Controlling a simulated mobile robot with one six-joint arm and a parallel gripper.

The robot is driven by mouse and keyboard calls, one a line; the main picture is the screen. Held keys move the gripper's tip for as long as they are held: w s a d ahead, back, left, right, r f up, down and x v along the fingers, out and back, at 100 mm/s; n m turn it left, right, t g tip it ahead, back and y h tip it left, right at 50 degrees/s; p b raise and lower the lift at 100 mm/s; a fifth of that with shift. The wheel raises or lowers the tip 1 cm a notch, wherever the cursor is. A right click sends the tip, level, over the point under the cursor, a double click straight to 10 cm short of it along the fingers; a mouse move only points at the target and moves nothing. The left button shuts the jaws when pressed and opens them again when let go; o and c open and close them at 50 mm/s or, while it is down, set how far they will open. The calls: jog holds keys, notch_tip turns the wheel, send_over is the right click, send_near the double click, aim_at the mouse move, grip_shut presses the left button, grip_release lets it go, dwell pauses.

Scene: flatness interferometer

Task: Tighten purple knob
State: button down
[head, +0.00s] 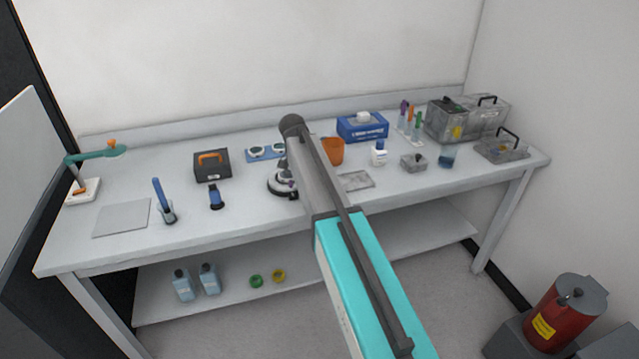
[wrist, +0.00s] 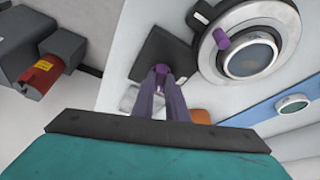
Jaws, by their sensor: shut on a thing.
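The flatness interferometer (head: 277,187) stands on the bench in the head view, partly hidden behind my arm. A small purple spot shows on it beside my arm. In the wrist view it is a round grey body with a dark glass window (wrist: 251,54). A purple post (wrist: 221,39) stands at the window's rim. A purple knob (wrist: 161,69) sits by a dark square block (wrist: 158,49) beside the round body. My gripper (wrist: 162,75) is shut on this knob, with its fingertips on either side. My arm hides the gripper in the head view.
An orange cup (head: 333,151) and a blue tissue box (head: 362,127) stand right of my arm. A grey flat plate (head: 356,181) lies in front of the cup. A blue tray (head: 265,152) with round optics lies behind the interferometer.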

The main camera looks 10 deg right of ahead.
jog(key=shift+w+m+g+h+b, duration=0.15)
jog(key=shift+m+g+b, duration=0.2)
jog(key=shift+m, duration=0.6)
jog(key=shift+w+m+g+h+b, duration=0.1)
jog(key=shift+m+g+h+b, duration=0.2)
jog(key=shift+m, duration=0.65)
jog(key=c, duration=1.8)
grip_release()
jog(key=shift+o, duration=0.2)
jog(key=shift+r+y, duration=0.1)
jog(key=shift+y, duration=0.15)
jog(key=shift+a+r, duration=0.3)
jog(key=shift+r, duration=0.2)
jog(key=b+v, duration=0.2)
jog(key=v, duration=1)
jog(key=shift+r, duration=0.25)
jog(key=shift+f, duration=0.1)
